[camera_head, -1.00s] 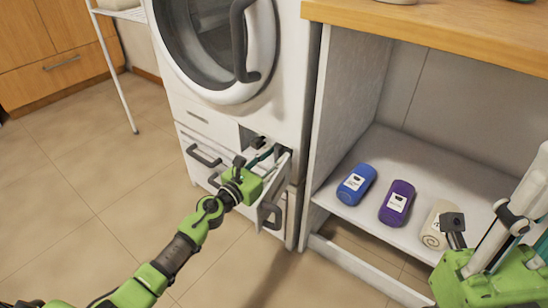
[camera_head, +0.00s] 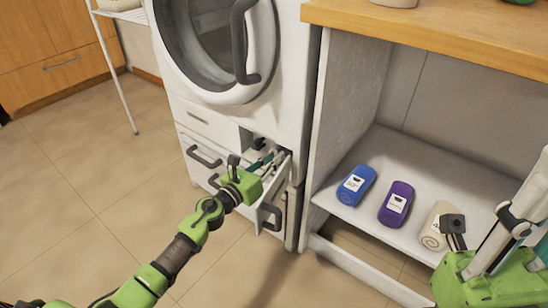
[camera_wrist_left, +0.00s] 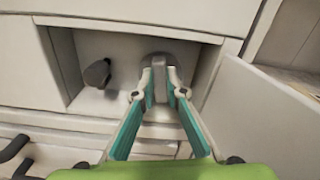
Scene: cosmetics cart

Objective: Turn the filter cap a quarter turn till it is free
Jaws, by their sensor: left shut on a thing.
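The filter cap (camera_wrist_left: 160,84) is a round grey cap with a raised grip bar, in the recess low on the white washing machine (camera_head: 205,145). My left gripper (camera_wrist_left: 160,92) is shut on this bar, with a teal-lined finger on each side. In the head view my left gripper (camera_head: 266,160) reaches into the recess, and the cap is hidden there. The cap's exact turn angle is hard to tell. My right gripper (camera_head: 500,245) is at the right edge, away from the machine, its fingertips cut off or unclear.
A dark knob (camera_wrist_left: 97,73) sits left of the cap in the recess. An open white flap (camera_wrist_left: 262,115) stands close on the right. Dark-handled drawers (camera_head: 203,157) lie below.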

